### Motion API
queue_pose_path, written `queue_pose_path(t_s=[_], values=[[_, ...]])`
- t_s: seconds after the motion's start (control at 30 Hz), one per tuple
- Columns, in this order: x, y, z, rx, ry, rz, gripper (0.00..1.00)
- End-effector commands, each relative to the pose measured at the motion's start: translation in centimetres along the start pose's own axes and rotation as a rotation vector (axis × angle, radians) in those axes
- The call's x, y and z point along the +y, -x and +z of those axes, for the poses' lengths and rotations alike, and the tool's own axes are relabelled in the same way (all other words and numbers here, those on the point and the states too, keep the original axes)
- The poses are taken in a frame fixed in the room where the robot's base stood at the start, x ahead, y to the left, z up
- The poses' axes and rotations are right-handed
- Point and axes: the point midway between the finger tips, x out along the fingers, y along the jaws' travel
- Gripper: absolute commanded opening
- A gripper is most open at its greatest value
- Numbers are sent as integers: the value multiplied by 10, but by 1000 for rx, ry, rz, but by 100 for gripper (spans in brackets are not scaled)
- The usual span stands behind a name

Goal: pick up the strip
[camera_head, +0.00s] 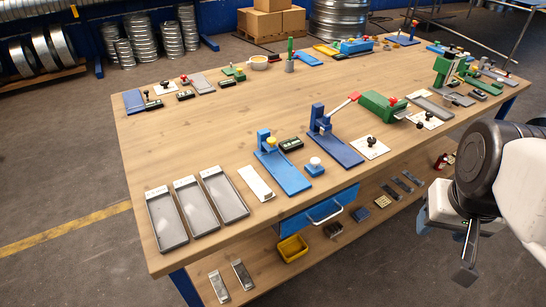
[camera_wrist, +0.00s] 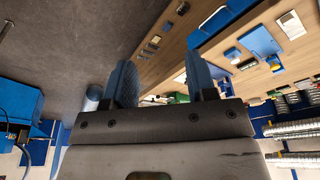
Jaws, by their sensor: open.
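Several pieces could be the strip, and I cannot tell which is meant. Two metal strips, one light (camera_head: 219,287) and one darker (camera_head: 243,274), lie side by side on the lower shelf at the front left. Several dark flat strips (camera_head: 403,184) lie on the same shelf further right. A white bar-like block (camera_head: 256,183) lies on the table beside the grey trays. My gripper (camera_head: 467,262) hangs at the right, beyond the table's front edge and apart from these pieces. In the wrist view its two blue fingers (camera_wrist: 161,75) are spread with nothing between them.
The wooden table (camera_head: 220,120) has a clear middle. Three grey trays (camera_head: 166,218) lie at its near left. A blue press (camera_head: 335,145) and a green device (camera_head: 383,105) stand along the front. A blue drawer (camera_head: 318,210) and yellow bin (camera_head: 292,248) are below.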

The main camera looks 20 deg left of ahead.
Motion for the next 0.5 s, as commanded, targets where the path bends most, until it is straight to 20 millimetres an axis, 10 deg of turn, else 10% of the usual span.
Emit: queue_pose_path(t_s=[0.5], values=[[-4, -2, -6, -5, 16, -3, 63]])
